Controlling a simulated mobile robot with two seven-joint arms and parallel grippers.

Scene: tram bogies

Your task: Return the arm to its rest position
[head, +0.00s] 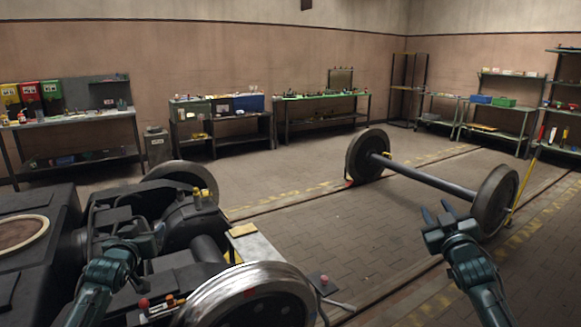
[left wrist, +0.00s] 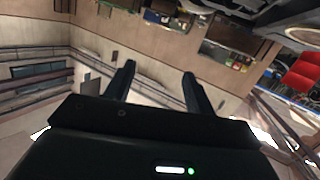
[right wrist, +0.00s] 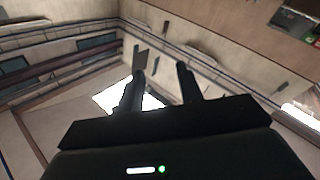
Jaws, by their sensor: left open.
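My left arm reaches in at the lower left, and its gripper (head: 157,236) is in front of the dark bogie (head: 185,222). Its fingers are hard to pick out there in the head view. In the left wrist view the left gripper (left wrist: 158,78) has its two fingers apart with nothing between them. My right gripper (head: 436,210) is raised at the right, its fingers pointing up and away from me. In the right wrist view the right gripper (right wrist: 160,80) also has a gap between its fingers and is empty.
A wheelset (head: 430,178) stands on the floor rails beyond my right gripper. A shiny wheel (head: 250,297) is close in front. A bench with a green top (head: 322,97) and other benches line the back wall. Shelves stand at the right. The middle floor (head: 330,225) is clear.

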